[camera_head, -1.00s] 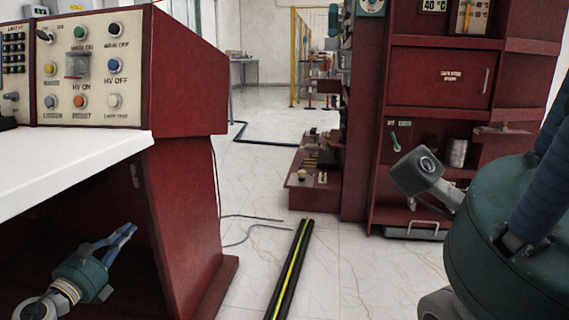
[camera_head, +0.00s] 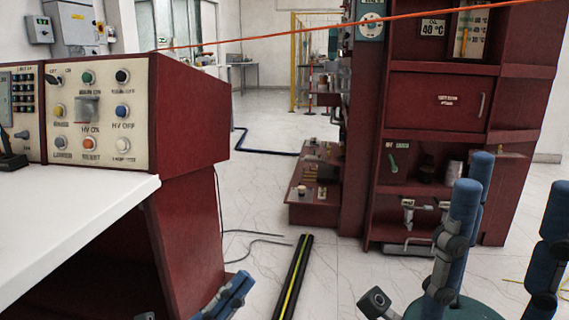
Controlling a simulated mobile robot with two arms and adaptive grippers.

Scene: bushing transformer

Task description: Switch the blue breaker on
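I cannot pick out a blue breaker for certain. The control desk panel (camera_head: 98,142) at the left has several coloured knobs and buttons, among them a blue button (camera_head: 122,111) labelled HV OFF. My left gripper (camera_head: 232,292) shows only as blue fingers at the bottom edge, beside the desk's foot; the rest is cut off and its opening is unclear. My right gripper (camera_head: 515,195) is at the lower right, with blue fingers pointing up, spread apart and empty. It is in front of the red cabinet (camera_head: 440,103) in the picture, touching nothing visible.
Grey boxes (camera_head: 75,25) hang on the wall at the upper left. An orange line (camera_head: 290,34) crosses the top. A black cable cover with a yellow stripe (camera_head: 292,280) lies on the floor. A green lever (camera_head: 393,162) sits in the cabinet. Open floor lies between desk and cabinet.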

